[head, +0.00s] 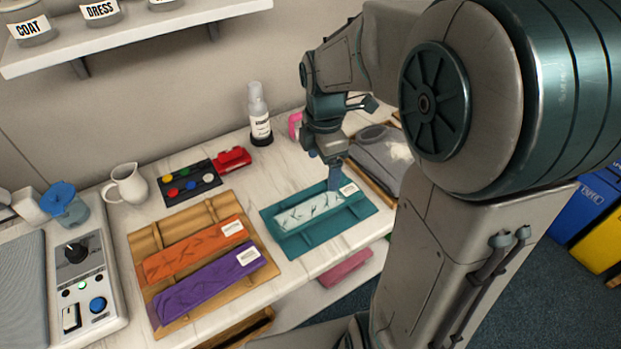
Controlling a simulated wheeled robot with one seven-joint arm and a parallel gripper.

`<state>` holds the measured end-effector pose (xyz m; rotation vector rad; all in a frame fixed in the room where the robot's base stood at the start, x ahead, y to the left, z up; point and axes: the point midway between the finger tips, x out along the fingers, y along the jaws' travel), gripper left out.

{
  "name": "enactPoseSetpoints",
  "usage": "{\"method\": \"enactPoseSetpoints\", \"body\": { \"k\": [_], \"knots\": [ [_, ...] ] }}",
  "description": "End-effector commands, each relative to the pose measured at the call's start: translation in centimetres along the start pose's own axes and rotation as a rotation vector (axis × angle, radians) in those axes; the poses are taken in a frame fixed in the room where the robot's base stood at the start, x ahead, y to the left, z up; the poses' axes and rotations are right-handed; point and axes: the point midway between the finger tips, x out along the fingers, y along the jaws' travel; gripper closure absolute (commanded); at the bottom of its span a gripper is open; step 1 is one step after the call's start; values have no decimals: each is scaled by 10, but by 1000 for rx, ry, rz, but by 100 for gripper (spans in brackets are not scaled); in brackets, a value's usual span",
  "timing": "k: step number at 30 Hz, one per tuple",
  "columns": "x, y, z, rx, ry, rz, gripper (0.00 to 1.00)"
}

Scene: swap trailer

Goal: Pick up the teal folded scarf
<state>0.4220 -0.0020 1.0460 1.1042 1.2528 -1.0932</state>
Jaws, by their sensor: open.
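A pale teal folded scarf with dark streaks (300,213) lies on a teal tray (284,244) right of the table's middle. A white label shows at its right end. My gripper (334,178) points down at the scarf's right end, close beside the label. Its fingers hide a little of the scarf and the tray's back edge. The gripper is open and nothing shows between the fingers. I cannot tell from this angle whether the fingertips touch the scarf.
An orange scarf (195,250) and a purple scarf (205,283) lie on a wooden tray (212,205) to the left. A grey garment (374,151) lies at the right.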

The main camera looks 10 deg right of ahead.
Motion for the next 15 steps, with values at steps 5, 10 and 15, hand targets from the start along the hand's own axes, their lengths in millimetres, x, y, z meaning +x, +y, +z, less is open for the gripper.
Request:
{"method": "enactPoseSetpoints", "body": {
  "k": [5, 10, 15],
  "knots": [
    [2, 10, 2, -145, 12, -17, 18],
    [23, 10, 2, -173, 15, -23, 18],
    [58, 10, 1, -172, 15, -23, 18]
  ]
}}
